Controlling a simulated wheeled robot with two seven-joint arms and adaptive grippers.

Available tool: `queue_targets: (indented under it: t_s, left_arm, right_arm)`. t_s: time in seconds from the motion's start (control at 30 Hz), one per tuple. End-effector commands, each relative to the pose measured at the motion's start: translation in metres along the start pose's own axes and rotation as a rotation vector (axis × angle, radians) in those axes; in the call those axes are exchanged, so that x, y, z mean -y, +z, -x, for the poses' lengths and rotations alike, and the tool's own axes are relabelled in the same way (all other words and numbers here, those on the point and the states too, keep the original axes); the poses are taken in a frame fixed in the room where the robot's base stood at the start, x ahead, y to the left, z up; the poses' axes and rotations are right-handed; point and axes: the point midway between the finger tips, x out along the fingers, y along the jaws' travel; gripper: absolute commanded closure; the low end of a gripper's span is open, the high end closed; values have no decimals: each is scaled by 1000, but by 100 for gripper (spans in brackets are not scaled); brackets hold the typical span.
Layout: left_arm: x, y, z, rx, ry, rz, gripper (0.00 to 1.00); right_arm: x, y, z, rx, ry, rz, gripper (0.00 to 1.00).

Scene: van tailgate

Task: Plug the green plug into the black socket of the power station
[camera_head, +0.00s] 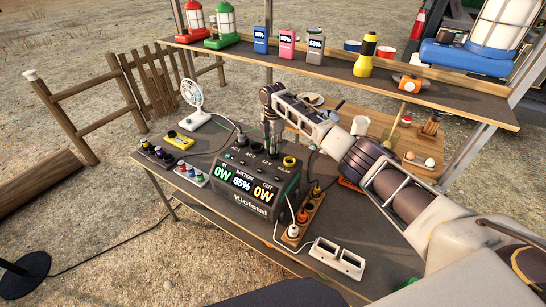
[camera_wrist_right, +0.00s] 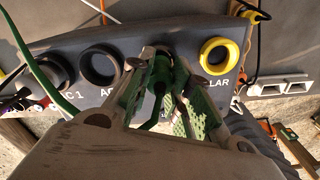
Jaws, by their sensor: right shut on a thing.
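The black power station (camera_head: 255,185) stands on the dark table, its display lit. My right gripper (camera_head: 271,145) points down at its top, close to the row of sockets. In the right wrist view, the gripper (camera_wrist_right: 165,75) is shut on the green plug (camera_wrist_right: 153,115), mostly hidden between the fingers. The plug is over the spot between a black socket (camera_wrist_right: 101,65) and the yellow-ringed socket (camera_wrist_right: 218,56). The socket under it is hidden, so I cannot tell whether the plug is inserted. Another black socket (camera_wrist_right: 40,73) is at the left. My left gripper is not in view.
A white fan (camera_head: 192,105) and a yellow box (camera_head: 179,140) stand left of the station. A power strip (camera_head: 305,215) and a white double outlet (camera_head: 337,258) lie to its right. A shelf (camera_head: 350,75) with lanterns and packs runs above. A green cable (camera_wrist_right: 45,80) passes left of the fingers.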

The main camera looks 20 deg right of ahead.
Motion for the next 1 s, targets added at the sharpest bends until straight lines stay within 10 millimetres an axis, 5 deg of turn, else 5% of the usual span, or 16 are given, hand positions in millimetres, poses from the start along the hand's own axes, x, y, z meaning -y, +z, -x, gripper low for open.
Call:
queue_targets:
  t_s: [1.0]
  left_arm:
    - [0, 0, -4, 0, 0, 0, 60]
  right_arm:
    - [0, 0, -14, 0, 0, 0, 100]
